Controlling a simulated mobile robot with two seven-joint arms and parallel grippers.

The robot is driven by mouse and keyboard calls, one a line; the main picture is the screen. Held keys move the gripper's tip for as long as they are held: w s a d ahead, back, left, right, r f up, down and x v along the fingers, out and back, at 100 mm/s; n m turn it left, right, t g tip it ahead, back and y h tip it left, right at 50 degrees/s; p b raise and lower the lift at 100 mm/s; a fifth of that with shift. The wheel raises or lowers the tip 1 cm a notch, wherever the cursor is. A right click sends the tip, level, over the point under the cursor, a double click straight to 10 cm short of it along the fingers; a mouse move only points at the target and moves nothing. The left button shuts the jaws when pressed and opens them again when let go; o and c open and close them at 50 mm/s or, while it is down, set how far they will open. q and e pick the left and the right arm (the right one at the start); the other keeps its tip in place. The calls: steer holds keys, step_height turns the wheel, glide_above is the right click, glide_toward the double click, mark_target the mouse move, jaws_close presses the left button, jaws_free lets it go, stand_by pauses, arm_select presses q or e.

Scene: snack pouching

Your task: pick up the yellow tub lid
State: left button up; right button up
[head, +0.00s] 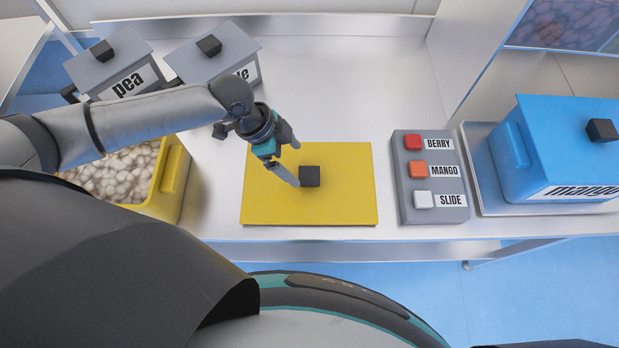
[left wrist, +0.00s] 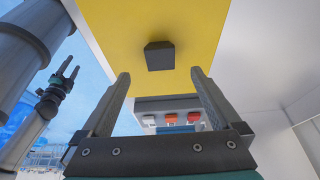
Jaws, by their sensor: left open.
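The yellow tub lid (head: 345,206) lies flat on the white table in the head view, with a black square knob (head: 309,176) at its middle. My left gripper (head: 295,164) is open above the lid, with its fingertips close to the knob's left side. In the left wrist view the knob (left wrist: 159,55) shows beyond the gap between the two spread fingers (left wrist: 160,78), and nothing is between them. The yellow lid (left wrist: 205,25) fills the upper middle there. My right gripper (left wrist: 66,74) shows small at the left, its two fingers apart.
An open yellow tub (head: 172,178) of pale pieces stands left of the lid, partly behind my arm. A grey button panel (head: 405,190) lies to its right. A blue mango tub (head: 508,165) stands further right on a tray (head: 480,190). Two grey lidded tubs (head: 92,68) (head: 190,58) stand behind.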

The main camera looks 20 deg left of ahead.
mark_target(309, 175)
arm_select(q)
steer(key=shift+w+d+f, duration=0.1)
steer(key=shift+d+f, duration=0.15)
steer(key=shift+f, duration=0.35)
steer(key=shift+d+f, duration=0.15)
steer(key=shift+f, duration=0.25)
steer(key=shift+d+f, duration=0.15)
steer(key=shift+f, duration=0.1)
steer(key=shift+x, duration=2.25)
arm_select(e)
steer(key=shift+w+a, duration=0.15)
steer(key=shift+w, duration=0.7)
arm_select(q)
steer(key=c, duration=0.4)
jaws_close()
arm_select(e)
steer(key=shift+s, duration=0.2)
